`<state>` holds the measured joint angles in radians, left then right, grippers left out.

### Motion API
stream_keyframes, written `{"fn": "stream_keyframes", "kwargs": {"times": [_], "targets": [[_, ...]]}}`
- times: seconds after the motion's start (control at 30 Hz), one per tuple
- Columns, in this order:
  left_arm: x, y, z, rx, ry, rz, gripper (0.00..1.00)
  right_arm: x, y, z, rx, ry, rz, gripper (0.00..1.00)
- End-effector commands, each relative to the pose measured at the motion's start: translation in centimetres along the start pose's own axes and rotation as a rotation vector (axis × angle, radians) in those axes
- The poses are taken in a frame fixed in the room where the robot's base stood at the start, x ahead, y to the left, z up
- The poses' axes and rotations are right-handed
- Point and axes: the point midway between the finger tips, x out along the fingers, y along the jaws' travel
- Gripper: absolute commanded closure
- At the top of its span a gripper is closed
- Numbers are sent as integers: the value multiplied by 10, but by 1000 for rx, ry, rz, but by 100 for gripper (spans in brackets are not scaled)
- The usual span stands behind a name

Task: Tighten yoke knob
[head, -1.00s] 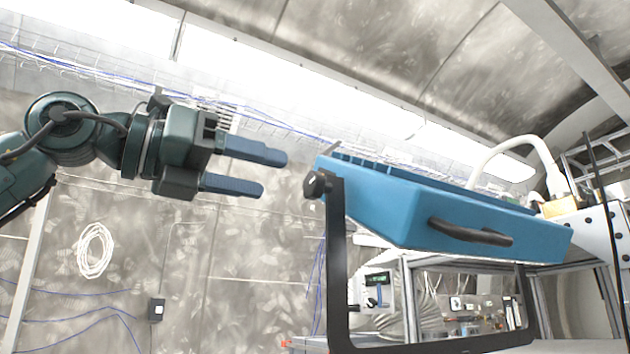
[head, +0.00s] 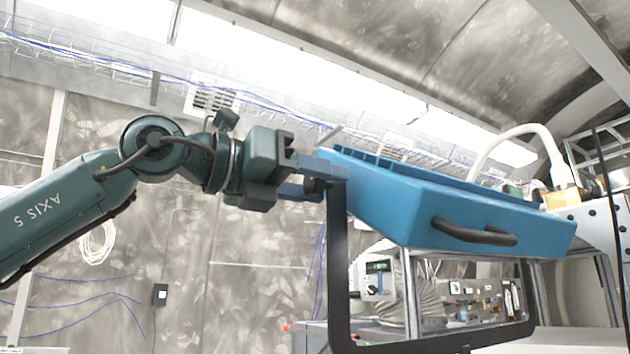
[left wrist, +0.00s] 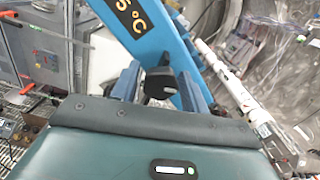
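The black yoke knob (left wrist: 160,86) sits between the two blue fingers of my left gripper (head: 325,182) in the left wrist view. In the head view the fingers mostly hide the knob at the top of the black yoke bracket (head: 338,270). The fingers are apart, one on each side of the knob; whether they touch it is unclear. The yoke carries a tilted blue box (head: 400,205) with a black handle (head: 473,232). The box also shows in the left wrist view (left wrist: 150,38) with a "5 °C" marking. My right gripper is not in view.
A white curved hose (head: 510,135) rises behind the box to a yellowish fitting (head: 565,198). Under the box stand metal frame posts (head: 410,295) and equipment. The wall at left carries a coiled white cable (head: 97,243). Space left of the yoke, below my arm, looks clear.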

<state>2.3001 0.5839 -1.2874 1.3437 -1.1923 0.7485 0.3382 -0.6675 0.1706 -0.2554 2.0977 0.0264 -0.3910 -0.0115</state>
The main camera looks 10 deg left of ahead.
Motion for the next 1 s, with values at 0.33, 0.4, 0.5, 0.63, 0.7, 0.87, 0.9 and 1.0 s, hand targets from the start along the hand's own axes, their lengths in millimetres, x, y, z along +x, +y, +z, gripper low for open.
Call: {"fn": "stream_keyframes", "kwargs": {"times": [0.33,0.4,0.5,0.63,0.7,0.87,0.9,1.0], "targets": [[0,0,0,0,0,0,84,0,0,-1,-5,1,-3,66],[0,0,0,0,0,0,88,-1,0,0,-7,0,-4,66],[0,0,0,22,1,0,88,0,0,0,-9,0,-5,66],[0,0,0,133,1,-2,88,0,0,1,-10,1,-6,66],[0,1,0,192,1,-1,88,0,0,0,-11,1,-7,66],[0,0,0,252,0,1,88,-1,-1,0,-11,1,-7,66],[0,0,0,252,0,1,88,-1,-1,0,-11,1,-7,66],[0,0,0,251,0,1,88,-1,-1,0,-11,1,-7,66]]}}
